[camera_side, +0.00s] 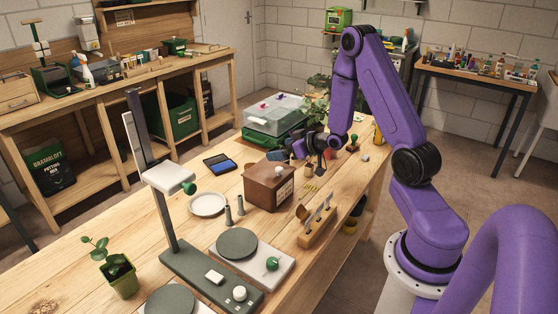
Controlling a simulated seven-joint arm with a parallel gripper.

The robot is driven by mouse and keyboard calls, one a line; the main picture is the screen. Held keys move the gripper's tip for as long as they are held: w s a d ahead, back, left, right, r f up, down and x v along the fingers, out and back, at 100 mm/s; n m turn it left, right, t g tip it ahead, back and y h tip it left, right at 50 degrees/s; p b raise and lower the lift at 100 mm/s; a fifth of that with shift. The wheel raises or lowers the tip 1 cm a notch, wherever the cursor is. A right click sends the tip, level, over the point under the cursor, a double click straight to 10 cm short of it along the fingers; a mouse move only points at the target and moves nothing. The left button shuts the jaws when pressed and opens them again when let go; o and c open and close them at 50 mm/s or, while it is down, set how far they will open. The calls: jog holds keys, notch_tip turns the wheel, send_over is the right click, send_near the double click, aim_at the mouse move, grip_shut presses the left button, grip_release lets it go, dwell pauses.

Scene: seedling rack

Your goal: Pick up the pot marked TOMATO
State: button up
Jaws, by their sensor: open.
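A green square pot (122,277) with a small leafy seedling stands upright on the wooden bench at the near left. I see no readable TOMATO marking on it. Another leafy plant (316,108) stands behind my arm at the far end of the bench; its pot is mostly hidden. My gripper (318,162) is small and dark in this view, over the far part of the bench behind the brown box. It is open. It is far from the green pot, and I see nothing held in it.
A brown box (268,186), a white plate (207,204), a wooden tool block (318,222) and a tall dark stand (165,200) occupy the bench middle. A clear-lidded green crate (270,124) stands behind. Bare bench (70,250) surrounds the green pot's left side.

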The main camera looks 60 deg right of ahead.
jog(key=s+d+f+m+h, duration=0.3)
jog(key=s+d+f, duration=0.1)
jog(key=s+d, duration=0.3)
jog(key=shift+t, duration=0.3)
jog(key=x, duration=1.7)
jog(key=shift+w+f, duration=0.15)
jog(key=shift+w, duration=0.1)
jog(key=c, duration=1.1)
